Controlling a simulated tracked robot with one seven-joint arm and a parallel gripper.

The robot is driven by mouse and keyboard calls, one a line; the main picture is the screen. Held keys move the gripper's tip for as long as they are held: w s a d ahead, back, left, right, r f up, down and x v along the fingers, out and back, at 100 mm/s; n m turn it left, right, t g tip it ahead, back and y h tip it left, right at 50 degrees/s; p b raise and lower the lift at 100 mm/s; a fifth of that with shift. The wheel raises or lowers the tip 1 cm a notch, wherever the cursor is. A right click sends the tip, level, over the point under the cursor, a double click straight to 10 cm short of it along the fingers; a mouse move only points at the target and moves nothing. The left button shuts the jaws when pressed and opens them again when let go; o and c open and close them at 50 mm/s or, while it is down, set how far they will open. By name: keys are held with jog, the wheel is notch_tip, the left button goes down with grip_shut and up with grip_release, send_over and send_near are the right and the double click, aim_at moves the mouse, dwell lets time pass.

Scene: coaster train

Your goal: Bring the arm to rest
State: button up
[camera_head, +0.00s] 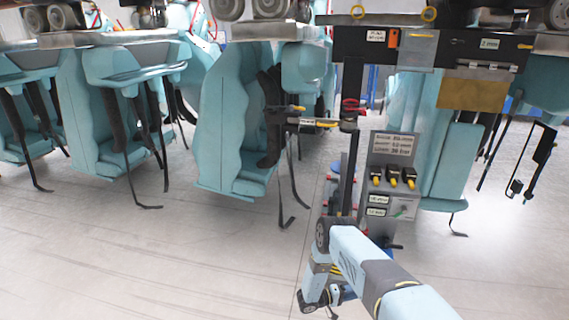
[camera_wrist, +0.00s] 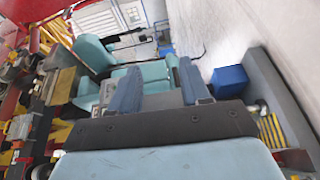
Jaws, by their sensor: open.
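My arm (camera_head: 370,268) shows in the head view, reaching in from the bottom right. It bends at a dark joint and folds down toward the floor near the middle bottom. My gripper (camera_wrist: 160,88) shows in the wrist view as two blue-grey fingers set apart on a dark bar. The gap between them holds nothing that I can see; a teal seat lies beyond it. In the head view the fingers are too small and overlapped to make out clearly.
Teal coaster seats (camera_head: 235,125) with dark straps hang from the train at left and right. A grey control box (camera_head: 390,180) with yellow-black switches stands just behind my arm. A blue box (camera_wrist: 229,80) lies beyond the gripper. The floor (camera_head: 150,260) at lower left is clear.

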jog(key=w+a+r+m+t+y, duration=0.1)
jog(key=w+a+r+t+y, duration=0.2)
jog(key=w+r, duration=0.9)
jog(key=w+a+r+m+t+y, duration=0.1)
jog(key=w+a+r+t+y, duration=0.2)
jog(key=w+r, duration=1)
jog(key=s+a+r+t+y, duration=0.15)
jog(key=r+y, duration=0.25)
jog(key=r, duration=1.2)
jog(key=s+a+r+t+y, duration=0.1)
jog(key=a+r+y, duration=0.25)
jog(key=r, duration=1.25)
jog(key=s+r+n+g+y, duration=0.2)
jog(key=s+r+y, duration=0.4)
jog(key=s+r, duration=1.55)
jog(key=s+d+m+g+h, duration=0.1)
jog(key=s+d+g, duration=0.1)
jog(key=s, duration=1.6)
jog(key=s+d+f+g+h, duration=0.1)
jog(key=s+d+g, duration=0.1)
jog(key=s, duration=1.6)
jog(key=shift+s+d+f+m, duration=0.15)
jog(key=shift+d+f+m, duration=0.1)
jog(key=shift+d+m, duration=0.25)
